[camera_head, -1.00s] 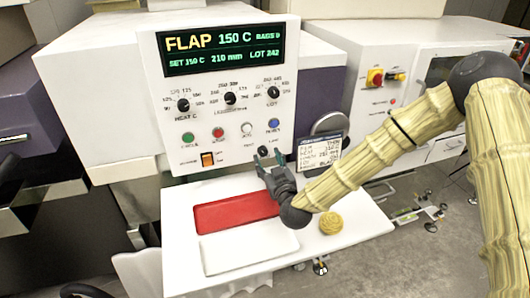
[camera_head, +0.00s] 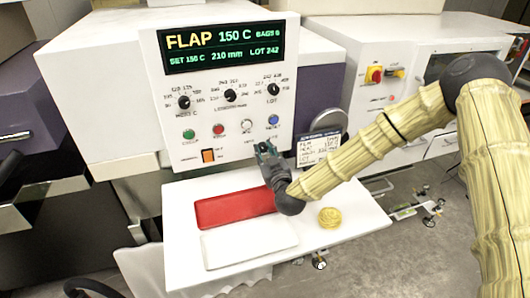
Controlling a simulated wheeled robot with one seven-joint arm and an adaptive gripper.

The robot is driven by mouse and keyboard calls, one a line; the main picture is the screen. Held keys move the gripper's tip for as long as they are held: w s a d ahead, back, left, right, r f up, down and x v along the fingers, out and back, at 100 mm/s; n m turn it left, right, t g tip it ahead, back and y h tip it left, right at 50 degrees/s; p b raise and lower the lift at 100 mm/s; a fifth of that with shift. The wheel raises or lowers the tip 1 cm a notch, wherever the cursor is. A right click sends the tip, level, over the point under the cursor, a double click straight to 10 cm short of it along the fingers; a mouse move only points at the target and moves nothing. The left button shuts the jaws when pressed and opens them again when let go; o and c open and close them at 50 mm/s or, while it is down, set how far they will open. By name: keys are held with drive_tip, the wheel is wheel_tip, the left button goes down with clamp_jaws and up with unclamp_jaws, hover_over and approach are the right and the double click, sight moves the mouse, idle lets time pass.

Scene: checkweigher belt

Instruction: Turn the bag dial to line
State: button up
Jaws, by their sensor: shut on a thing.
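The machine panel (camera_head: 222,133) faces me with a lit display (camera_head: 222,47) reading FLAP, 150 C, 210 mm and LOT 242. Three black dials with printed scales sit below it: the heat dial (camera_head: 184,102), the length dial (camera_head: 230,96) and the lot dial (camera_head: 274,89). My gripper (camera_head: 265,149) is at the panel's lower right, under the blue button. It is shut on a small dark knob there, which I take as the bag dial; the fingers hide most of it, and its pointer and marks cannot be read.
Green (camera_head: 189,134), red (camera_head: 218,130), white (camera_head: 246,125) and blue (camera_head: 273,120) buttons lie just above my gripper. An orange switch (camera_head: 208,155) is to its left.

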drive_tip(key=shift+f+b, duration=0.1)
drive_tip(key=shift+b, duration=0.3)
drive_tip(key=m+b, duration=0.2)
drive_tip(key=b, duration=0.1)
drive_tip(key=shift+f+m, duration=0.15)
drive_tip(key=shift+m, duration=0.25)
drive_tip(key=m+b, duration=0.2)
drive_tip(key=b, duration=0.1)
drive_tip(key=shift+w+d+m, duration=0.1)
drive_tip(key=shift+m, duration=0.3)
drive_tip(key=m+b, duration=0.3)
drive_tip(key=shift+r+m+b, duration=0.25)
drive_tip(key=shift+m+b, duration=1.1)
drive_tip(key=shift+m, duration=0.25)
drive_tip(key=o, duration=1)
drive_tip(key=shift+d, duration=0.2)
drive_tip(key=shift+a, duration=0.1)
drive_tip(key=shift+a, duration=0.1)
